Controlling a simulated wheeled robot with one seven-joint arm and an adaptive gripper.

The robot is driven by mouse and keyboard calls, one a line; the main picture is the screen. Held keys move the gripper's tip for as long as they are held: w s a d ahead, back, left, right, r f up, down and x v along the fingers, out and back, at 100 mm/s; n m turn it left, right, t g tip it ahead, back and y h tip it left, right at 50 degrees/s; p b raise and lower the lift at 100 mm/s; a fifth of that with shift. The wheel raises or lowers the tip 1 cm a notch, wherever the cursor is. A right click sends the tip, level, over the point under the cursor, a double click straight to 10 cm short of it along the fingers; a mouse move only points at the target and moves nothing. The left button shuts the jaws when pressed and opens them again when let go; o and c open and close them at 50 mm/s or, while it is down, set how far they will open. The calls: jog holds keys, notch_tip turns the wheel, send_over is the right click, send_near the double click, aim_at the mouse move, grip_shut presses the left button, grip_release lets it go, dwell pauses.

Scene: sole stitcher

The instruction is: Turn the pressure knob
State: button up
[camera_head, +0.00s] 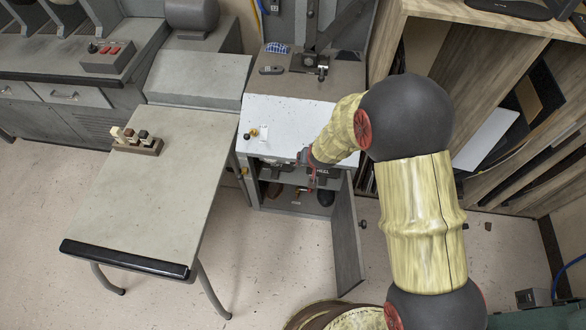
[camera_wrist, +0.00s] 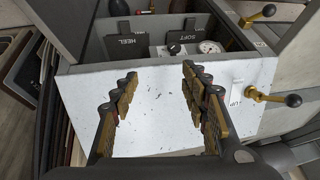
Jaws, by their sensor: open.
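The likely pressure knob (camera_wrist: 175,49), a small dark knob on a light plate, sits in the recess of the stitcher (camera_wrist: 150,110) in the wrist view. It is between a dark plate marked SOFT and a round white gauge (camera_wrist: 210,47). My gripper (camera_wrist: 158,78) is open and empty, its two fingers spread over the white panel, short of the knob in the picture. In the head view my arm reaches down to the front of the stitcher's white top (camera_head: 275,118), where the gripper is small and partly hidden. The knob cannot be made out there.
Brass levers with black balls (camera_wrist: 292,100) stick out at the panel's right in the wrist view. An open cabinet door (camera_head: 347,235) hangs below the stitcher. A grey table (camera_head: 160,190) stands left and wooden shelving (camera_head: 485,60) right.

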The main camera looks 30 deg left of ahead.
aim_at(294, 165)
jog(key=s+a+f+t, duration=0.2)
jog(key=a+f, duration=0.2)
jog(key=f, duration=0.7)
jog(key=s+a+f+t, duration=0.15)
jog(key=a+f, duration=0.25)
jog(key=f, duration=0.7)
jog(key=shift+w+a+r+t+y+b, duration=0.2)
jog(key=shift+w+r+t+y+b, duration=0.2)
jog(key=shift+w+t, duration=1.1)
jog(key=shift+w+a+r+t+y+b, duration=0.25)
jog(key=shift+w+r+t+y+b, duration=0.2)
jog(key=shift+w+t, duration=1.05)
jog(key=shift+w+a+r+t+y+b, duration=0.3)
jog(key=shift+w+r+t, duration=0.2)
jog(key=shift+w+t, duration=1)
jog(key=shift+s+d, duration=0.1)
jog(key=shift+d, duration=0.05)
jog(key=shift+c, duration=0.2)
jog(key=c, duration=1.1)
jog(key=shift+o, duration=0.2)
jog(key=shift+m, duration=0.4)
